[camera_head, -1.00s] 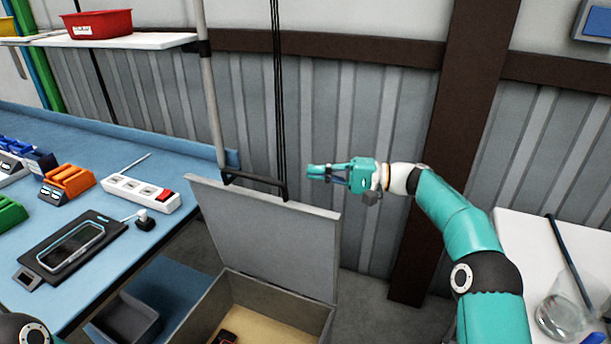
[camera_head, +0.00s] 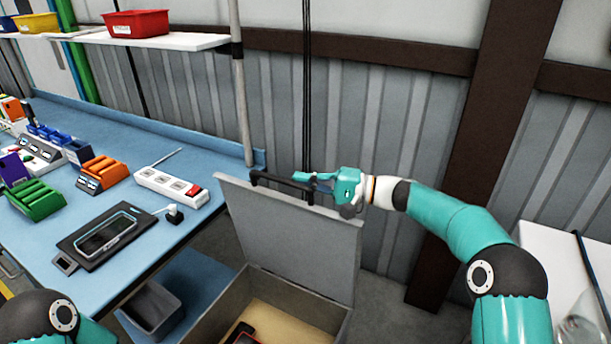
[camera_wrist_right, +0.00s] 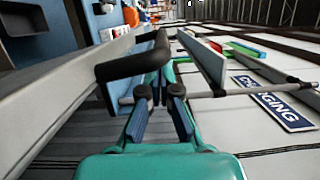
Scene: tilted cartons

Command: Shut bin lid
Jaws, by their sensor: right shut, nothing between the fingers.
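The grey bin (camera_head: 225,308) stands on the floor with its lid (camera_head: 300,235) raised, nearly upright. A black bar handle (camera_head: 268,181) runs along the lid's top edge; the handle also shows in the right wrist view (camera_wrist_right: 125,67). My right gripper (camera_head: 297,177) is at the handle's right end, at the lid's top. In the right wrist view its fingers (camera_wrist_right: 160,92) are shut, with the handle just beyond the tips and nothing between them. Whether they touch the handle I cannot tell. My left gripper is out of view.
The blue workbench (camera_head: 130,260) is left of the bin, with a power strip (camera_head: 170,187), a black device (camera_head: 105,238) and coloured racks. A dark object (camera_head: 243,334) lies inside the bin. A pole (camera_head: 242,100) and hanging cables (camera_head: 306,90) are behind the lid. A white table stands right.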

